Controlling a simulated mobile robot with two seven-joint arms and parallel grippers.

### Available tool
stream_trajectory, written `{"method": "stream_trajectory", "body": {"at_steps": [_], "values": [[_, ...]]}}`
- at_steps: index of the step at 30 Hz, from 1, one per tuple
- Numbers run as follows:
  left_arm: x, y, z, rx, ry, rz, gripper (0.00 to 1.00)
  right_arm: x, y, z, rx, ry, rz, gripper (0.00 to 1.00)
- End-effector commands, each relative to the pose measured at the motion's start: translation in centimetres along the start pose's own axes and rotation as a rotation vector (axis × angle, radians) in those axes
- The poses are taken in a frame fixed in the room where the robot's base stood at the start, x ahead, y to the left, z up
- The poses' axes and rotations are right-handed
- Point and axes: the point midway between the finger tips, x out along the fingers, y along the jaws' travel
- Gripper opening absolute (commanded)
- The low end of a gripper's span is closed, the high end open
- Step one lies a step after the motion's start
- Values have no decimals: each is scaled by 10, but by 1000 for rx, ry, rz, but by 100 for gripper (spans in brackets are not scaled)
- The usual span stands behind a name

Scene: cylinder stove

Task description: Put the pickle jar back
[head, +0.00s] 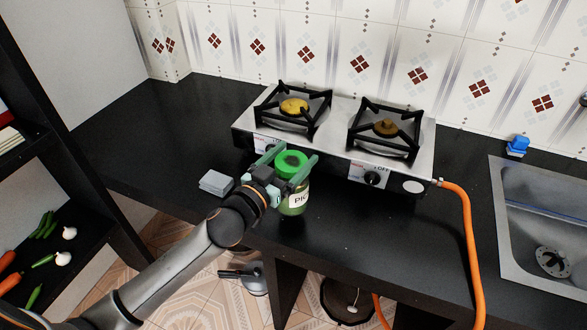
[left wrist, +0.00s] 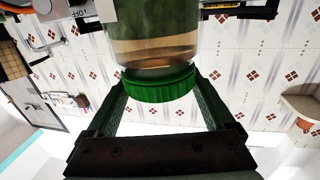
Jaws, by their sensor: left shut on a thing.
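The pickle jar (head: 294,203) has a green lid (head: 290,162), a clear greenish body and a white label of which part reads "PIC". It is upright in front of the stove, over the front part of the black counter (head: 140,125). I cannot tell whether its base touches the counter. My left gripper (head: 291,158) is shut on the jar, with one finger on each side of the lid. In the left wrist view the lid (left wrist: 160,84) sits between the two fingers, and the jar body (left wrist: 150,35) shows inverted. My right gripper is not in view.
A two-burner stove (head: 335,140) stands close behind the jar. A grey box (head: 216,183) lies to its left. An orange hose (head: 470,245) runs down before the sink (head: 525,195). A shelf with vegetables (head: 45,255) stands at the left. The counter's left part is clear.

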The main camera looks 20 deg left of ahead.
Motion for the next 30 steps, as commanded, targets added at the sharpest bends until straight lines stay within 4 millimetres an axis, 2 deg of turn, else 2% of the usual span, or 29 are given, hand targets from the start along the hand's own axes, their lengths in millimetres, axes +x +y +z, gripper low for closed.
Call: {"method": "stream_trajectory", "body": {"at_steps": [3, 6, 9, 22, 23, 26, 30], "values": [[7, -2, 6, -2, 5, 1, 0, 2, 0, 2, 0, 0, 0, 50], [6, -1, 24, -2, 1, 1, 0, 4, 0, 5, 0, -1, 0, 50], [6, -1, 33, -2, 4, 1, 0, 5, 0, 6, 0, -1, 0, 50], [6, -1, 39, -1, 4, 2, 0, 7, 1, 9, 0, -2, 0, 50], [5, -1, 41, -1, -1, 1, 90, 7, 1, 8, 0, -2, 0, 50], [5, -1, 40, -1, -2, 1, 100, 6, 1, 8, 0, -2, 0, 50], [5, -1, 40, -1, -1, 1, 100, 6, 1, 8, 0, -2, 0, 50]]}}
